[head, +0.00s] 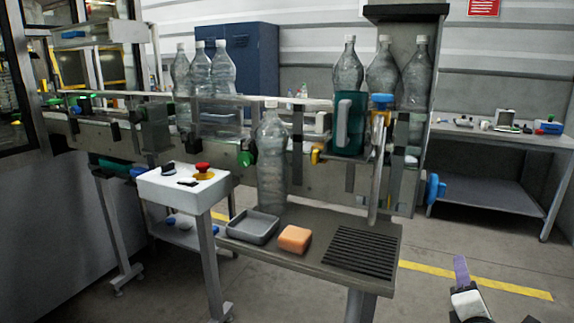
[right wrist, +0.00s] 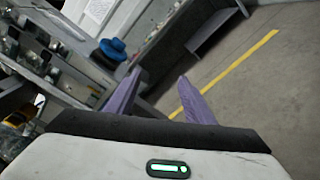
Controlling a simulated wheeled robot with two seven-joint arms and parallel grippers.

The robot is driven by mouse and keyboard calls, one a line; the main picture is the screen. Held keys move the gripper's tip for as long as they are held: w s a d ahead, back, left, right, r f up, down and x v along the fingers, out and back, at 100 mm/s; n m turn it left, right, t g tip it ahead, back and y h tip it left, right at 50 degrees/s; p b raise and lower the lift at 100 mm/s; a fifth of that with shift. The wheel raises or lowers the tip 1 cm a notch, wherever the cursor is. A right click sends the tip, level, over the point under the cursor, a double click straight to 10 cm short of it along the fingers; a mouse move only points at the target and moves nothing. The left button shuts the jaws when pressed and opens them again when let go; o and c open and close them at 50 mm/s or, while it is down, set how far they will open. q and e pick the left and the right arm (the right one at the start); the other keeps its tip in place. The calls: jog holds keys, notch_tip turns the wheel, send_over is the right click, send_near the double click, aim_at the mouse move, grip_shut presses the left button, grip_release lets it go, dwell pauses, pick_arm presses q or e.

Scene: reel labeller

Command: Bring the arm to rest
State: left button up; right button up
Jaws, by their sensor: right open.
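My right gripper (head: 461,272) shows at the lower right of the head view, over the bare floor and to the right of the small table. In the right wrist view its two purple fingers (right wrist: 160,92) stand apart with nothing between them. It touches nothing that I can see. My left gripper is in neither view.
A small table (head: 335,283) carries a grey tray (head: 252,227), an orange sponge (head: 294,239), a black ribbed mat and a clear bottle (head: 271,165). Behind it runs the conveyor (head: 330,183) with several bottles. A white control box (head: 184,190) has a red button. Floor at right is free.

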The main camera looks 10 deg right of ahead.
jog(key=s+a+f+m+g+y, duration=0.1)
jog(key=s+a+f+g+y, duration=0.15)
jog(key=s+f, duration=0.45)
jog(key=s+a+f+m+g+y, duration=0.1)
jog(key=s+a+f+m+y, duration=0.15)
jog(key=f, duration=0.75)
jog(key=s+a+f+m+g+y, duration=0.45)
jog(key=s+f, duration=0.55)
jog(key=s, duration=0.4)
jog(key=a+f+m+t+y, duration=0.1)
jog(key=a+m, duration=0.7)
jog(key=a, duration=1.4)
jog(key=shift+s+f+t+y, duration=0.25)
jog(key=shift+s+t+y, duration=0.25)
jog(key=shift+y, duration=0.15)
jog(key=shift+d, duration=0.1)
